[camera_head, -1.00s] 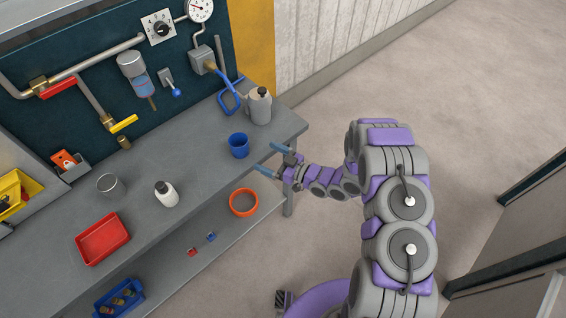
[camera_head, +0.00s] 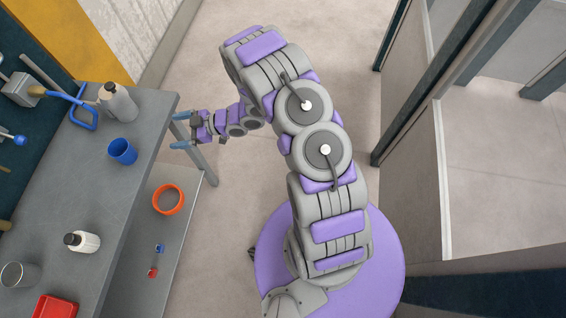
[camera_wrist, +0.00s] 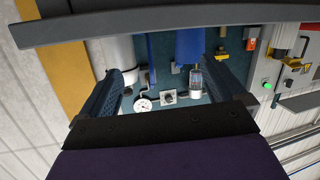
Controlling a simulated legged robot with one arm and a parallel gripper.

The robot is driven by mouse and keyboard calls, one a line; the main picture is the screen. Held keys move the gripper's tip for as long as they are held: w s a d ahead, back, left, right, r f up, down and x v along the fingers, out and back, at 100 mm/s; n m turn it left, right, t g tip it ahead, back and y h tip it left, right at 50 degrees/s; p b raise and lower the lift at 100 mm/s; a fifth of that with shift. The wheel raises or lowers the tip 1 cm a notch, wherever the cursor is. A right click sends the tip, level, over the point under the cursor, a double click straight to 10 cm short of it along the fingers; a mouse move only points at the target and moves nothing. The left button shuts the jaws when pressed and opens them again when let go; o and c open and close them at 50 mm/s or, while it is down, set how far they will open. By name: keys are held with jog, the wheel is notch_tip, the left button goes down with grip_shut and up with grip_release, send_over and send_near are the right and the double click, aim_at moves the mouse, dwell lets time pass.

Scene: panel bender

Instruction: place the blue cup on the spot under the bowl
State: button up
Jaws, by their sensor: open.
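The blue cup (camera_head: 122,152) stands upright on the grey bench top near its right edge. Whatever lies under the bowl is hidden. My gripper (camera_head: 180,131) is open and empty, just right of the bench edge. Its fingers point toward the cup, with a gap between; they also frame the wrist view (camera_wrist: 163,88).
A white bottle (camera_head: 82,242), a metal cup (camera_head: 19,275) and a red tray (camera_head: 55,308) are nearer on the bench (camera_head: 60,185). Small red and blue pieces lie on the shelf (camera_head: 140,270).

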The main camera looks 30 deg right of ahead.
jog(key=w+d+r+m+t+h, duration=0.1)
jog(key=w+d+r+m+h, duration=0.1)
jog(key=d+r+h, duration=0.6)
jog(key=w+d+r+m+h, duration=0.3)
jog(key=d+r+h, duration=0.15)
jog(key=d, duration=0.75)
jog(key=s+d+r+m+g+h, duration=0.2)
jog(key=s+r, duration=0.3)
jog(key=s, duration=0.6)
jog(key=s+d+r+m+g+h, duration=0.2)
jog(key=s+r, duration=0.4)
jog(key=s, duration=0.5)
jog(key=d+m+g, duration=0.1)
jog(key=m, duration=0.1)
jog(key=shift+s+d+r+m, duration=0.2)
jog(key=shift+s+r+m, duration=0.05)
jog(key=shift+s+m, duration=0.15)
jog(key=s+a+r+g+y, duration=0.1)
jog(key=s+a, duration=0.1)
jog(key=s, duration=0.5)
jog(key=s+a+r+m+g, duration=0.1)
jog(key=s+a+g, duration=0.1)
jog(key=s, duration=0.5)
jog(key=s+a+r+g+y, duration=0.1)
jog(key=s+a, duration=0.3)
jog(key=s, duration=0.4)
jog(key=shift+r+m+g+y, duration=0.3)
jog(key=shift+m+g+y, duration=0.1)
jog(key=shift+g, duration=0.2)
jog(key=shift+w+a, duration=0.1)
